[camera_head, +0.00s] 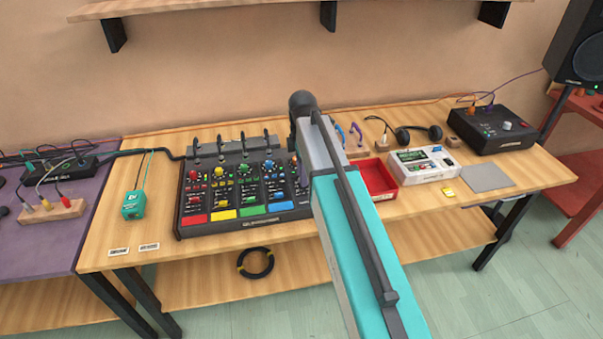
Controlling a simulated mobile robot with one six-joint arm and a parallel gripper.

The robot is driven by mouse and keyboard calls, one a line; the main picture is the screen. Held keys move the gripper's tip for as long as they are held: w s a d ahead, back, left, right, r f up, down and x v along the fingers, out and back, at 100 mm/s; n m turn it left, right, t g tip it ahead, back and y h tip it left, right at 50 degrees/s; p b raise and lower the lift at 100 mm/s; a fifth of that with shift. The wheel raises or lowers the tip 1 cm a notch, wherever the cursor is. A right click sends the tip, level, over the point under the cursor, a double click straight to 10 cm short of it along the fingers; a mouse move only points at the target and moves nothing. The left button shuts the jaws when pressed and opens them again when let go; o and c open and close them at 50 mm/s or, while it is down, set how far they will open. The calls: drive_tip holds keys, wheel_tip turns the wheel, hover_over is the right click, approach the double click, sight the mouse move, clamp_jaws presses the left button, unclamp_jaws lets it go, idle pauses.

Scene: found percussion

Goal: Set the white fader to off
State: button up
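A black mixer (226,205) stands on the wooden table in front of my arm. Its visible channel strips carry coloured knobs and, along the front, red, yellow, green and blue blocks. I cannot make out a white fader; my arm covers the right end of the mixer. My arm reaches from the bottom right up to the mixer's right side. My gripper is hidden behind the arm, so its state and any contact with the mixer do not show.
Right of my arm are a red tray (391,194), a white device (411,175), headphones (430,132) and a dark box with knobs (475,139). A shelf (190,6) is above. The table's front left is mostly clear.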

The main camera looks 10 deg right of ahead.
sight(306, 194)
clamp_jaws()
idle(0.3)
drive_tip(key=shift+s+p, duration=0.65)
drive_tip(key=shift+s, duration=2)
drive_tip(key=shift+s+f, duration=0.1)
drive_tip(key=shift+s, duration=0.1)
unclamp_jaws()
drive_tip(key=shift+s, duration=0.1)
drive_tip(key=shift+r, duration=0.2)
